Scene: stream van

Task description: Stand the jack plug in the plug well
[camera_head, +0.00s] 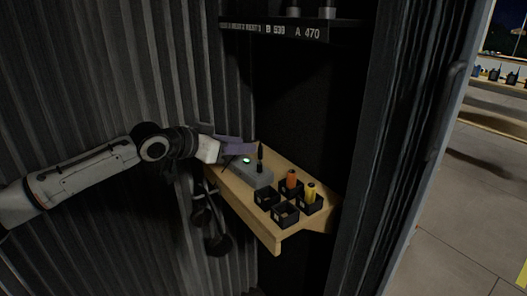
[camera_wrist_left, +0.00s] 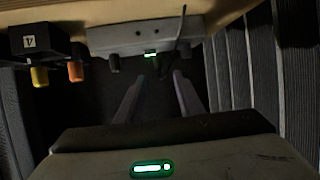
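My left gripper (camera_head: 238,146) reaches in from the left at the back of the wooden shelf, beside a grey box (camera_head: 254,176) with a green light. Its fingers are apart in the left wrist view (camera_wrist_left: 158,82). A thin black upright piece (camera_head: 260,156) stands by the box; it also shows as a dark stick (camera_wrist_left: 180,30) in the left wrist view. I cannot tell whether it is the jack plug. Small black open-topped wells (camera_head: 286,214) sit in front; two hold an orange cylinder (camera_head: 291,179) and a yellow one (camera_head: 310,191). Which is the plug well is unclear.
The wooden shelf (camera_head: 262,232) is small, with a bare strip at its front left. A dark upper shelf (camera_head: 280,28) with labels hangs above. Ribbed walls (camera_head: 110,80) stand at left, and a dark door frame (camera_head: 385,150) at right. Black round items hang below the shelf.

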